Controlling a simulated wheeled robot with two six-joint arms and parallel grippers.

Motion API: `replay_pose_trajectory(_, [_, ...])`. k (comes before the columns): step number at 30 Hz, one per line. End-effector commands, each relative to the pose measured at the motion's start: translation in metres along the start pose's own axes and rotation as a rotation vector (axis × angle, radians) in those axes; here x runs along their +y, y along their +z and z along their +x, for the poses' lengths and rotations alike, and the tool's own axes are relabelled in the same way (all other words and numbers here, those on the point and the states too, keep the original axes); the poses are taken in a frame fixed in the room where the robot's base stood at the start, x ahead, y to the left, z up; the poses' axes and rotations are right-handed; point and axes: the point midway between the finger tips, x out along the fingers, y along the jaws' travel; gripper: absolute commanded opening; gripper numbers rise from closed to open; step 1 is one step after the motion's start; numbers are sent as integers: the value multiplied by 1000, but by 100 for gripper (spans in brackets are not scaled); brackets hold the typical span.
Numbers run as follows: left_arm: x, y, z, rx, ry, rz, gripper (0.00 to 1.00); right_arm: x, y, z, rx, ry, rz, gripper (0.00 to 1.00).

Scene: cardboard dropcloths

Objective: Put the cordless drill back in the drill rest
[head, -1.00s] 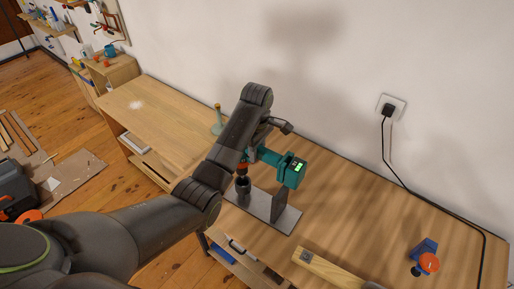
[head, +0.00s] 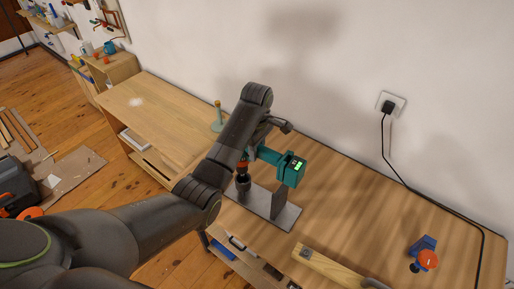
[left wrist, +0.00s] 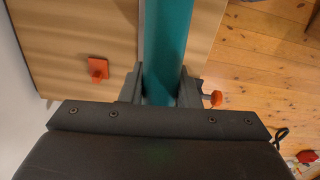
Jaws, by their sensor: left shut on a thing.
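The cordless drill (head: 291,169) is teal, with a dark battery end showing green lights. My left gripper (head: 257,150) is shut on its teal handle, which also shows between the two fingers in the left wrist view (left wrist: 166,50). The drill rest (head: 286,216) is a grey metal plate on the bench with a dark cup (head: 243,184) and an upright bracket. The drill is over the rest, its orange-and-dark front end just above or at the cup. I cannot tell whether it is inside. My arm hides much of the drill body.
A pale wooden bar (head: 330,266) lies at the front edge, and a blue-and-orange object (head: 424,252) stands at the right. A wall socket (head: 389,104) has a hanging black cable. A pale green peg stand (head: 217,119) is behind my arm.

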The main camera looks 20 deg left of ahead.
Motion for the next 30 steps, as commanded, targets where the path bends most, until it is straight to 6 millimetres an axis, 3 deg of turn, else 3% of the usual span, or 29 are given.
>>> replay_pose_trajectory(14, [2,0,-4,1,7,1,2,1,1,0,-1,1,0,69])
replay_pose_trajectory(30, [2,0,11,1,6,1,2,1,1,5,-1,1,0,69])
